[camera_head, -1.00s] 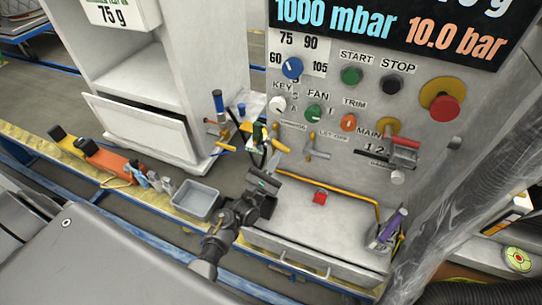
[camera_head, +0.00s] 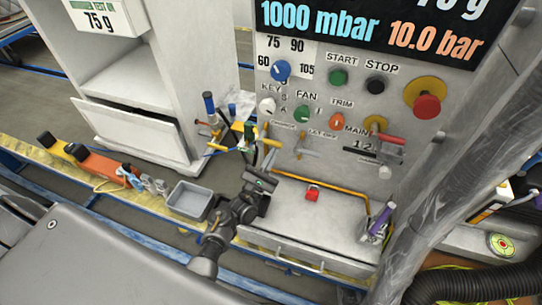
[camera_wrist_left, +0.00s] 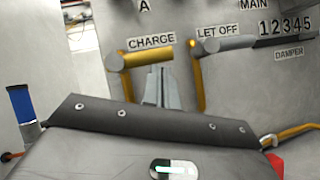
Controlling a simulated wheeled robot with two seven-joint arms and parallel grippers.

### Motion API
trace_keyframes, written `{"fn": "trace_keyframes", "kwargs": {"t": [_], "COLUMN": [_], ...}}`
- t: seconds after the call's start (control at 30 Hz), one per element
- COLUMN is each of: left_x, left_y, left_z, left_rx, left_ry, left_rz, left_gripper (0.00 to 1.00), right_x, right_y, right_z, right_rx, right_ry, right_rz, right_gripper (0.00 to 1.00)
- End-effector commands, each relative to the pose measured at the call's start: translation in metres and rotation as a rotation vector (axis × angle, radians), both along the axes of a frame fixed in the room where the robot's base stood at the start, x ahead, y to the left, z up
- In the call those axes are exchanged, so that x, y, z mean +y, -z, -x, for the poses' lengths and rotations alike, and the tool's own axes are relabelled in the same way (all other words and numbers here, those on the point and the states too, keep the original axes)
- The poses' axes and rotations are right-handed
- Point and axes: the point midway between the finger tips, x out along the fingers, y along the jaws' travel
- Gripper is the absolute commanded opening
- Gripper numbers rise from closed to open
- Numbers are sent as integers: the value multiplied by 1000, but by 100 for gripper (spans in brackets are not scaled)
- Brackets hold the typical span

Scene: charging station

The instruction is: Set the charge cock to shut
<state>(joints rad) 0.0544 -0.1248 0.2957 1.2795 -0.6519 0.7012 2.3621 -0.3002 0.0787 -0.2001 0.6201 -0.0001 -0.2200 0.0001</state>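The charge cock (camera_wrist_left: 148,58) is on the grey panel under the CHARGE label in the left wrist view. Its yellow bar lies nearly level, with a yellow length running down from its left end. In the head view the cock (camera_head: 265,138) is small, above my left gripper (camera_head: 269,157). In the left wrist view the left gripper's grey fingers (camera_wrist_left: 161,86) point up just below the level bar and look closed together, with nothing visible between them. Whether they touch the bar is unclear. My right gripper is not in view.
The let-off cock (camera_wrist_left: 225,44) is close on the right. A blue-handled tool (camera_wrist_left: 21,104) stands left. In the head view, a red padlock (camera_head: 312,193) lies on the ledge, a grey tray (camera_head: 189,201) sits left and a purple-handled tool (camera_head: 379,222) stands right.

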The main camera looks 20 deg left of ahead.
Motion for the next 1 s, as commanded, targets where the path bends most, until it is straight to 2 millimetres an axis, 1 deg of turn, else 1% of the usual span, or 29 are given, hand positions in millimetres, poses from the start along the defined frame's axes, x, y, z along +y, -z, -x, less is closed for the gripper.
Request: {"fn": "trace_keyframes", "kwargs": {"t": [0.27,0.37,0.47,0.7,0.8,1.0], "left_x": [-1,0,3,11,14,17], "left_y": [-1,4,13,38,46,55], "left_z": [0,4,16,56,71,88], "left_rx": [-1,0,2,2,2,0], "left_ry": [2,2,-1,-1,-1,0], "left_rz": [0,0,0,0,-1,0], "left_gripper": [0,0,0,0,0,0], "right_x": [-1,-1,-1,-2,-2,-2], "right_y": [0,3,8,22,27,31], "right_z": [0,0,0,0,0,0], "right_rx": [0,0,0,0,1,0], "right_ry": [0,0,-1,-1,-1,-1], "right_rz": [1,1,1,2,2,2], "right_gripper": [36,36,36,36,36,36]}}
